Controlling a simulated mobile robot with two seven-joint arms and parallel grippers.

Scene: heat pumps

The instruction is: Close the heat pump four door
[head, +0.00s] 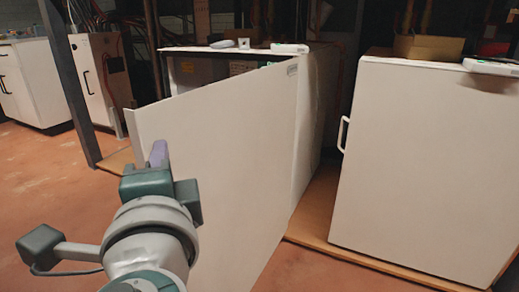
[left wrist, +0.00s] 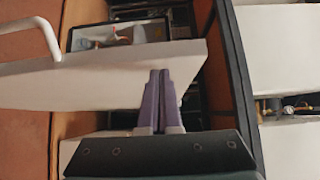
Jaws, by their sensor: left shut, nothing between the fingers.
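A heat pump's large white door (head: 225,150) stands wide open in the middle of the head view, reaching toward the camera and left from the cabinet. The cabinet top (head: 200,48) shows behind it, with part of its inside visible over the door's upper edge. My left gripper (head: 158,152) is in front of the door near its free left edge. Its purple fingers are shut and empty. In the left wrist view, the shut fingers (left wrist: 158,98) overlap a white panel (left wrist: 100,82); I cannot tell whether they touch it. My right gripper is not in view.
Another white heat pump (head: 430,165) with a closed front and a white handle (head: 343,134) stands at the right on a wooden base. A dark post (head: 70,85) and white cabinets (head: 35,80) stand at the left. Reddish floor (head: 45,180) is clear at the left.

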